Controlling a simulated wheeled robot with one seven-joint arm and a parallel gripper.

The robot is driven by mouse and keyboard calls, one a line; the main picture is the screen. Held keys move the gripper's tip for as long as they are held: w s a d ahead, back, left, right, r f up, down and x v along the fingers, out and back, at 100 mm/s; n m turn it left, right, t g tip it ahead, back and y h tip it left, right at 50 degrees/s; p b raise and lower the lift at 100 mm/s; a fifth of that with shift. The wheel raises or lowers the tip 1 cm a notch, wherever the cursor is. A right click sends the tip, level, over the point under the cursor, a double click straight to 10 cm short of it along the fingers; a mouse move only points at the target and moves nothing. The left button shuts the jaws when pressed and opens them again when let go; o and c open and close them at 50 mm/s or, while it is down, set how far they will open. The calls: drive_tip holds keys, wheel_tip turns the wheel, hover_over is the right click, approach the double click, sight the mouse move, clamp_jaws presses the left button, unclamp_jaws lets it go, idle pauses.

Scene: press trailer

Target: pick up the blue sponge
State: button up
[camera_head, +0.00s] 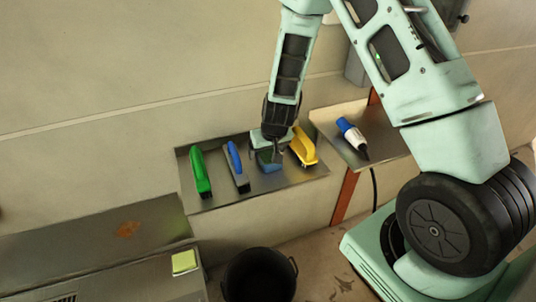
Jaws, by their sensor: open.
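The blue sponge (268,166) lies on a metal wall shelf (212,204), between a grey tool with a blue handle on its left and a yellow-handled tool on its right. My gripper (276,152) points down right at the sponge, over its upper part. It hides some of the sponge's far side. The jaws are open, and the fingers are small and dark here; I cannot tell whether they touch the sponge.
On the shelf are a green tool (201,174), a blue-handled tool (236,166) and a yellow tool (303,147). A blue-and-white tool (351,135) lies on a second shelf (329,118). Below are a black bucket (258,277) and a yellow-green block (184,262) on a bench.

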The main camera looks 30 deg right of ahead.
drive_tip(key=shift+w+f, duration=0.15)
drive_tip(key=shift+f, duration=0.15)
drive_tip(key=shift+f, duration=0.25)
idle(0.4)
drive_tip(key=c, duration=1.1)
